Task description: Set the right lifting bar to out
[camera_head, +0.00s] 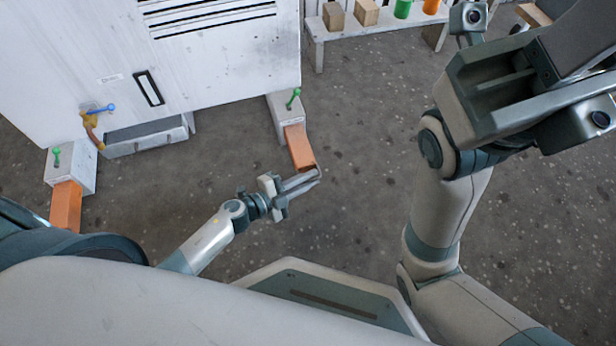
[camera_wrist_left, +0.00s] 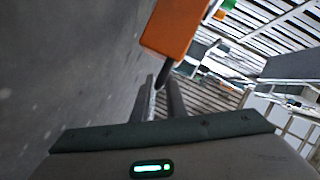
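The right lifting bar (camera_head: 299,147) is an orange bar sticking out of a pale block with a green lever (camera_head: 293,98), at the right foot of the white housing (camera_head: 220,70). In the left wrist view the bar (camera_wrist_left: 172,28) ends in a thin dark handle (camera_wrist_left: 163,74). My left gripper (camera_head: 318,178) is at the bar's outer end. Its two fingers (camera_wrist_left: 160,85) stand apart, with the handle at the gap between their tips. I cannot tell if they touch it. My right arm's end (camera_head: 510,90) is large at the upper right; its fingers are not clear.
A second orange bar (camera_head: 66,205) with its own green-levered block (camera_head: 70,168) is at the left. A white bench (camera_head: 375,30) with blocks and cylinders stands behind. The floor right of the bar is clear.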

